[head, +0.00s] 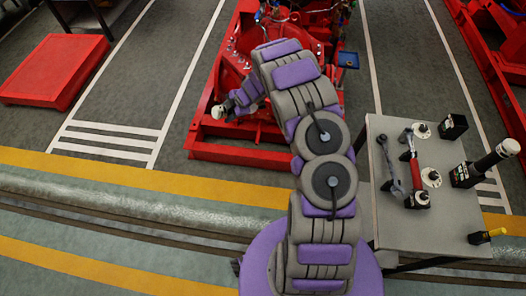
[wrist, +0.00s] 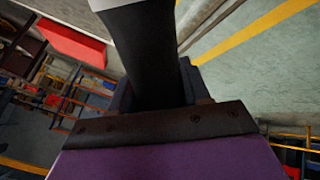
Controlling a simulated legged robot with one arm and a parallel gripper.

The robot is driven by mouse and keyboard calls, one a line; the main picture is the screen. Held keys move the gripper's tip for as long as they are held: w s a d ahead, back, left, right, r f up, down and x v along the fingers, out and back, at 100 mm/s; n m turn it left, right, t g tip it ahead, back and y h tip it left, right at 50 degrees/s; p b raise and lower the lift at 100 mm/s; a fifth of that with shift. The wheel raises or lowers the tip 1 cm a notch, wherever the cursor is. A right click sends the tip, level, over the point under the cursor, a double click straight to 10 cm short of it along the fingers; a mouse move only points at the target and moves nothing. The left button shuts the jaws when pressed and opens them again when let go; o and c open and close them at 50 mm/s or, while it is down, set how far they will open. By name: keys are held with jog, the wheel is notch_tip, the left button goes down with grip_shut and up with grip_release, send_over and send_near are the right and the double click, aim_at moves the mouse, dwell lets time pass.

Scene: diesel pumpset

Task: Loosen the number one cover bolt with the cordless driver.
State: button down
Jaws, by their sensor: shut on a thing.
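My gripper (head: 232,107) is at the left front of the red pumpset (head: 240,153) in the head view, at the end of my purple and grey arm. In the wrist view its dark jaws (wrist: 155,92) are shut on a black tool (wrist: 145,45) with a pale end at the top edge. A pale end of the held tool (head: 217,112) also shows in the head view. It may be the cordless driver, but its shape is mostly hidden. The number one cover bolt cannot be made out, and I cannot tell whether the tool touches the pumpset.
A grey table (head: 395,238) at the right holds a wrench (head: 390,165), a red-handled tool (head: 414,172), white round parts, a tall black and white tool (head: 485,165) and a yellow-ended tool (head: 487,236). A red platform (head: 55,72) lies far left. Floor left of the pumpset is clear.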

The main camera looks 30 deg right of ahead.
jog(key=s+d+f+n, duration=0.3)
jog(key=f, duration=0.3)
jog(key=s+d+f+n+g+h+b, duration=0.1)
jog(key=s+d+f+n, duration=0.2)
jog(key=f, duration=0.3)
jog(key=s+d+f+n+b, duration=0.1)
jog(key=s+d+f+n, duration=0.3)
jog(key=s+f, duration=0.1)
jog(key=shift+s+f+n+h, duration=0.2)
jog(key=shift+f+n+h, duration=0.1)
jog(key=shift+f, duration=0.55)
jog(key=shift+d+r, duration=0.1)
jog(key=shift+d, duration=0.05)
jog(key=w, duration=0.1)
jog(key=w+d+b, duration=0.2)
jog(key=shift+w+d, duration=0.25)
jog(key=shift+w, duration=0.15)
jog(key=shift+s+r+b, duration=0.1)
jog(key=shift+b, duration=0.45)
